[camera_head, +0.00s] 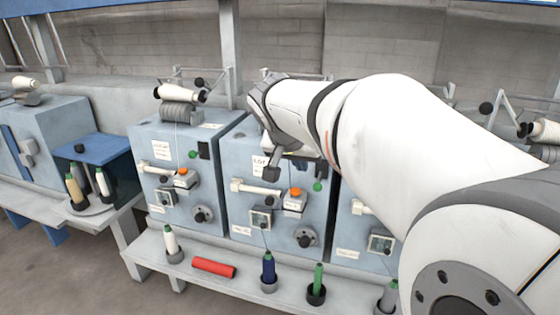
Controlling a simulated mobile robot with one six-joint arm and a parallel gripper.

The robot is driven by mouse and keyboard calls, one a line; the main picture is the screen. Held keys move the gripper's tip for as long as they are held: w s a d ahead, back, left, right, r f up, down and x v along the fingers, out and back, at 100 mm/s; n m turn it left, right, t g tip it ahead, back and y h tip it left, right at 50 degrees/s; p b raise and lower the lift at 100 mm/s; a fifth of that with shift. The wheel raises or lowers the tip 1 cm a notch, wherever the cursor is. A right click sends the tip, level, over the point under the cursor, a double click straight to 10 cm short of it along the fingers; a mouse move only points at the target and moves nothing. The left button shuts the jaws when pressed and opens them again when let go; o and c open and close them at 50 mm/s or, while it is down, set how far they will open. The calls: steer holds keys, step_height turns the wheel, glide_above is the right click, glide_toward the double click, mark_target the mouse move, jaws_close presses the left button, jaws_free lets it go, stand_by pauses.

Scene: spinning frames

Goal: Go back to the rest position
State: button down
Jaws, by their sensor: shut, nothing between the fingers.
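My arm reaches in from the right side of the head view. My gripper (275,165) is a small dark shape at the arm's end, in front of the upper part of the middle blue machine (233,160). Its fingers look close together with nothing held between them. It hides part of that machine's front and label. I cannot tell how far it is from the machine's face.
A shelf (215,284) below the machines carries a white bobbin (171,240), a lying red tube (214,268), a blue bobbin (268,267) and a green bobbin (318,280). A blue-topped stand (95,147) is at left. Open floor (50,270) lies front left.

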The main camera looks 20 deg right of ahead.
steer(key=shift+a+r, duration=0.1)
steer(key=s+a+f+n+g+y+p, duration=0.1)
steer(key=s+a+f+n+y+p, duration=0.1)
steer(key=s, duration=0.7)
steer(key=s+a+f+n+g+y+p, duration=0.1)
steer(key=s+a+f+n+y+p, duration=0.2)
steer(key=s+a+n+p, duration=0.2)
steer(key=s+a+p, duration=0.2)
steer(key=s+p, duration=0.1)
steer(key=s, duration=0.1)
steer(key=shift+a+f+n+g, duration=0.2)
steer(key=shift+f+n+g, duration=0.1)
steer(key=shift+f, duration=0.05)
